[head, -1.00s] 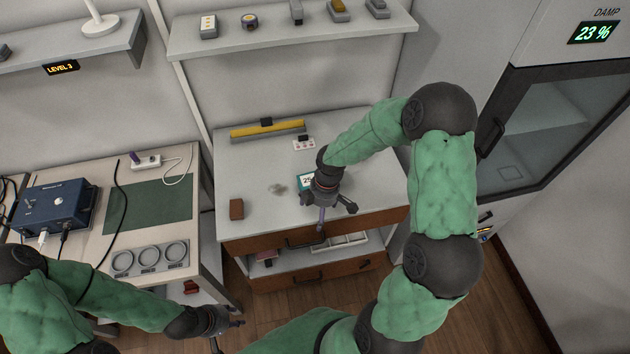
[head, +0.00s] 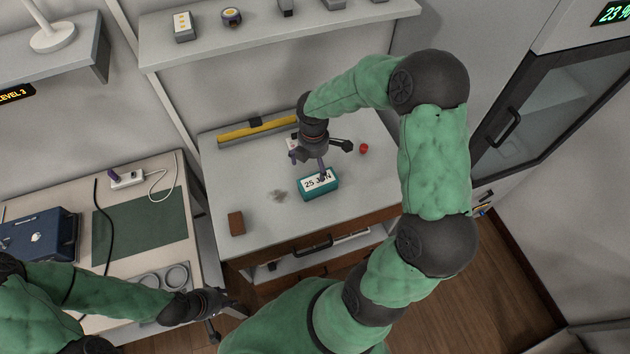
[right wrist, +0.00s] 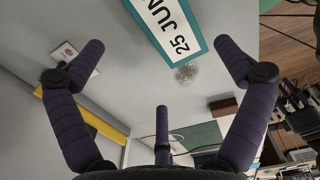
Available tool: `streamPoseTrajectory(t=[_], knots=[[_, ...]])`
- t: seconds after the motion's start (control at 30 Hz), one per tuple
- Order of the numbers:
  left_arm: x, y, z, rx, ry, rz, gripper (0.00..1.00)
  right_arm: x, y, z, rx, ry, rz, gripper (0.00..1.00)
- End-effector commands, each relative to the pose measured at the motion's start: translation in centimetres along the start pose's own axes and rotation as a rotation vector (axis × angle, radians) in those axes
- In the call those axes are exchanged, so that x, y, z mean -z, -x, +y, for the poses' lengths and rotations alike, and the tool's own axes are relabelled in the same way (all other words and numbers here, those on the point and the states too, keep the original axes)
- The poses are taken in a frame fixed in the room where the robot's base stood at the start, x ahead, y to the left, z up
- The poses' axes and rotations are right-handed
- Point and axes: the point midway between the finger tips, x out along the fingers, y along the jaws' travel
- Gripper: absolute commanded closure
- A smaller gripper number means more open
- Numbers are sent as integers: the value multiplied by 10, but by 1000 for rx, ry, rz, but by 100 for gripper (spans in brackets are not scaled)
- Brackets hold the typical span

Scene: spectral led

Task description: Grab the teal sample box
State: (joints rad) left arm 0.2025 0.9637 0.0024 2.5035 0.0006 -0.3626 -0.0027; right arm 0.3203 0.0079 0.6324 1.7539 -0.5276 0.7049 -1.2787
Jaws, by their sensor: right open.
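The teal sample box (head: 318,185), with a white label reading "25 JUN", sits on the grey cabinet top near its front edge. In the right wrist view the teal box (right wrist: 168,28) shows at the top, beyond the fingertips. My right gripper (head: 322,160) is open and empty, above and just behind the box in the head view; its spread fingers show in the right wrist view (right wrist: 160,75). My left gripper (head: 222,306) hangs low at the front of the left table; its finger opening is too small to tell.
A brown block (head: 236,223), a greyish smudge (head: 278,196), a small red object (head: 364,148) and a yellow-and-grey bar (head: 258,130) are on the cabinet top. A shelf (head: 260,42) is above. A glass-door cabinet (head: 545,125) stands at right. The left table holds a blue device (head: 38,235).

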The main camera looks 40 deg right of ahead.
Motion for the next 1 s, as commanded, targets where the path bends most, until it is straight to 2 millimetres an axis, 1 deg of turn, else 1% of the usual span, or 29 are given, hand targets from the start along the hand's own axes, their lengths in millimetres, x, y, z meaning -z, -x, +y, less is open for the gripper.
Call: streamPoseTrajectory(t=[0.03, 0.13, 0.2, 0.37, 0.47, 0.7, 0.8, 1.0], knots=[[0, -3, -1, 0, 0, -1, 60, 0, -10, -1, 2, 0, 0, 0], [0, -7, -3, 0, 0, -1, 60, 0, -26, -1, 3, 1, 1, 0], [0, -9, -3, 0, 0, -1, 60, 0, -34, 0, 1, 0, 1, 0], [0, -10, -4, 0, 0, 0, 60, -1, -42, -1, 0, -1, 0, 0], [0, -14, -5, 0, 0, 0, 60, -3, -51, -2, 1, -2, 1, 0], [1, -24, -9, 0, 0, 0, 60, -7, -84, -5, 1, 0, 1, 0], [1, -26, -9, 0, 0, 0, 60, -7, -90, -5, -1, -1, 1, 0], [1, -25, -9, 0, 0, 0, 60, -7, -90, -5, -1, -1, 1, 0]])
